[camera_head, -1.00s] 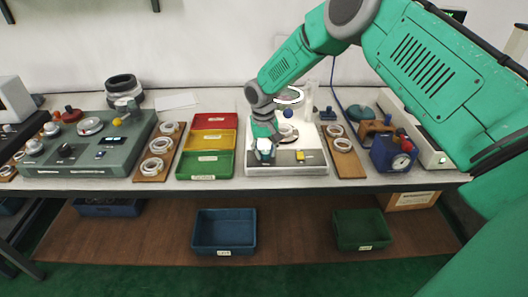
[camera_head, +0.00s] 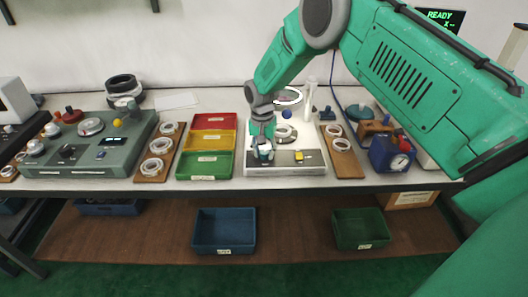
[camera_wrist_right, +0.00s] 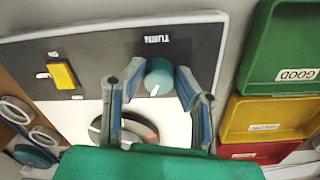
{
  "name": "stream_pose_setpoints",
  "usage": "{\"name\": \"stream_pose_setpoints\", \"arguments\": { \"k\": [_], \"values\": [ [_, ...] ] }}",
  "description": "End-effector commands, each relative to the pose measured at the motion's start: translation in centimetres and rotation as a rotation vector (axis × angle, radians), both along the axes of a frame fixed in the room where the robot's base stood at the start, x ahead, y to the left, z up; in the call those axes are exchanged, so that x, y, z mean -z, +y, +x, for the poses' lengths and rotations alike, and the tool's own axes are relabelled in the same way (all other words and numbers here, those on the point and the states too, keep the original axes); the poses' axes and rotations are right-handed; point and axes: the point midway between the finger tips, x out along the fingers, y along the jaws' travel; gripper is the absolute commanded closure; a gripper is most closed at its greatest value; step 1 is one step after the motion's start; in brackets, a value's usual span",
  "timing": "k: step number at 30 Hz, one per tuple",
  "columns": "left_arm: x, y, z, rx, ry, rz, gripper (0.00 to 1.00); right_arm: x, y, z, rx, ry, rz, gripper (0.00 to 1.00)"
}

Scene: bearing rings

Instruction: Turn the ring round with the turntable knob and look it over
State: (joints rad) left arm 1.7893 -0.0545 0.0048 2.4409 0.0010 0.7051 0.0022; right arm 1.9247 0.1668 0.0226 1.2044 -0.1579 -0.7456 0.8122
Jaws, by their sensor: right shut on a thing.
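My right gripper (camera_head: 263,152) is at the front left of the inspection station (camera_head: 310,169). In the right wrist view, its blue-grey fingers (camera_wrist_right: 155,92) are shut on the round teal turntable knob (camera_wrist_right: 158,75), which has a white mark. The ring (camera_head: 285,132) lies on the turntable, just behind the gripper in the head view. In the right wrist view, a round part on the turntable (camera_wrist_right: 128,128) is partly hidden by a finger and my wrist. My left gripper is not in view.
A lit ring magnifier (camera_head: 288,96) stands above the turntable. Red, yellow (camera_head: 209,140) and green trays are left of the station. Boards with rings (camera_head: 158,158) (camera_head: 342,145) lie on both sides. A blue gauge device (camera_head: 392,153) is at right. A screen (camera_head: 440,18) reads READY.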

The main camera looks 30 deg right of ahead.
Motion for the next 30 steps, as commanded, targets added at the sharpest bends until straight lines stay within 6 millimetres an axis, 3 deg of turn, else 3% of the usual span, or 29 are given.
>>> {"name": "stream_pose_setpoints", "arguments": {
  "k": [16,17,18,30],
  "values": [
    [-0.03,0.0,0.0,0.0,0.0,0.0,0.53,-0.1,-0.09,0.22,0.036,-0.007,-0.002,1.0],
    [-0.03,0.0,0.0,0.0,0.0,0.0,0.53,-0.1,-0.09,0.22,0.036,-0.007,-0.002,0.71],
    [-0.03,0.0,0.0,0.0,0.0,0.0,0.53,-0.1,-0.09,0.22,0.036,-0.007,-0.002,0.57],
    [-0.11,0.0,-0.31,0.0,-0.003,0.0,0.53,-0.52,-0.08,0.05,0.036,-0.004,-0.001,0.54]
  ]
}}
